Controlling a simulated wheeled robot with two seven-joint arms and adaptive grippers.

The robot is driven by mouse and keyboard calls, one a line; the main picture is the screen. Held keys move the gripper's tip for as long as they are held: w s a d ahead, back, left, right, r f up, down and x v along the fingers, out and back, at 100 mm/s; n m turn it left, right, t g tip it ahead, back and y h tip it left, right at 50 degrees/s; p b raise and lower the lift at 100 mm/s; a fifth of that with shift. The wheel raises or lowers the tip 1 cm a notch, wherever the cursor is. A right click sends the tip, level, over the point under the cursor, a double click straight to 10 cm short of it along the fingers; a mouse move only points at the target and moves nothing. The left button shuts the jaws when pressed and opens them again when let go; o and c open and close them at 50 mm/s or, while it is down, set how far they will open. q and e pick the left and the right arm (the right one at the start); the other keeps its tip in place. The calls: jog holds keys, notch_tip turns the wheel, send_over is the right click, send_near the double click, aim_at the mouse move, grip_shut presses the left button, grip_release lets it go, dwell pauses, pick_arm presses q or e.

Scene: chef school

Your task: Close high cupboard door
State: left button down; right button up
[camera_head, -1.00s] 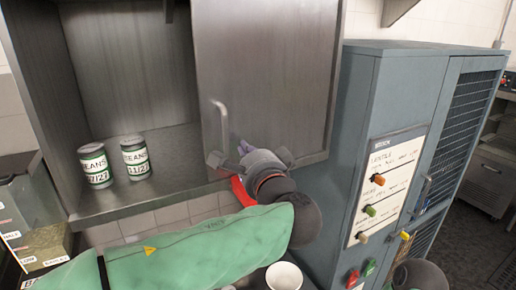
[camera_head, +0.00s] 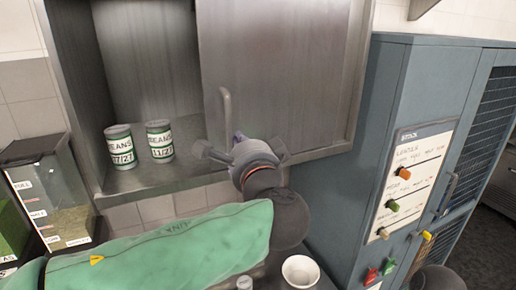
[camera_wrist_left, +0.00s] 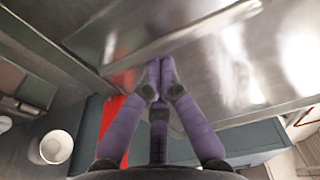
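The high cupboard (camera_head: 72,110) is grey metal and open on its left part. Its sliding door (camera_head: 290,75) covers the right part and has a vertical bar handle (camera_head: 226,112) near its left edge. My left gripper (camera_head: 238,140) is at the lower end of the handle, just right of it. In the left wrist view its purple fingers (camera_wrist_left: 160,75) come together at the tips close to the metal door (camera_wrist_left: 235,65). I cannot make out the handle between them.
Two bean cans (camera_head: 121,147) (camera_head: 160,141) stand inside the cupboard's open part. A blue-grey cabinet (camera_head: 375,150) with coloured knobs stands to the right. A white cup (camera_head: 301,272) is below my left wrist. Clear containers (camera_head: 55,190) stand at the lower left.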

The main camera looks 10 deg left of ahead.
pick_arm(q)
jog(key=s+a+b, duration=0.4)
jog(key=s+a, duration=0.2)
jog(key=a, duration=0.5)
jog(key=s+a+b, duration=0.3)
jog(key=s+a, duration=0.3)
jog(key=a, duration=0.4)
jog(key=shift+s+a+b, duration=0.3)
jog(key=shift+a+b, duration=0.05)
jog(key=shift+a, duration=0.05)
pick_arm(e)
notch_tip(320, 180, down, 9)
jog(key=shift+s+a+r, duration=0.15)
jog(key=shift+a, duration=0.15)
pick_arm(q)
jog(key=shift+w, duration=0.1)
jog(key=w+d, duration=0.2)
jog(key=d, duration=0.3)
jog(key=a+v, duration=0.1)
jog(key=v, duration=0.7)
jog(key=shift+s, duration=0.7)
pick_arm(e)
jog(key=shift+d, duration=1.15)
